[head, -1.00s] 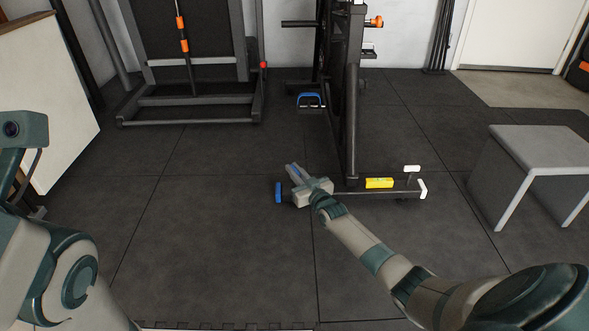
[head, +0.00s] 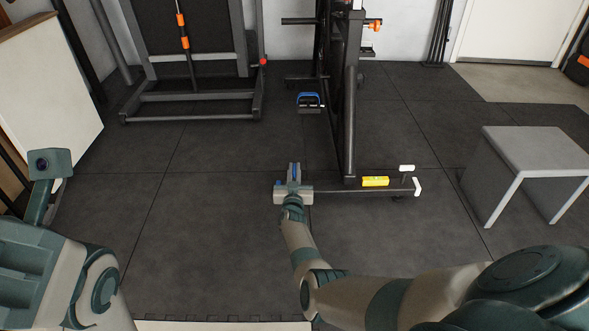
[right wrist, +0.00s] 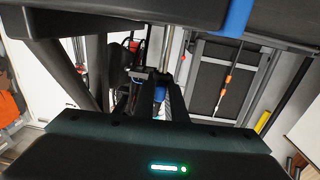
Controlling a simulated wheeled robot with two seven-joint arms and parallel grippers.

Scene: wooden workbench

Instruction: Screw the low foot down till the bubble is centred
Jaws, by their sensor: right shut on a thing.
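The yellow spirit level (head: 375,181) lies on the dark base bar (head: 340,191) of the rack, right of the upright. Its bubble is too small to make out. My right gripper (head: 294,173) is at the bar's left end, low over the floor, and hides most of the foot there. In the right wrist view its two dark fingers (right wrist: 161,90) are closed around the foot, of which a blue part (right wrist: 159,98) shows between them, under a shiny stem (right wrist: 173,48). My left arm shows at the left edge; its fingers do not show.
White end pieces (head: 417,187) sit at the bar's right end. A grey bench (head: 535,150) stands at the right. A blue-handled item (head: 309,101) is on the floor behind. A white board (head: 48,95) leans at the left. The rubber floor in front is mostly clear.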

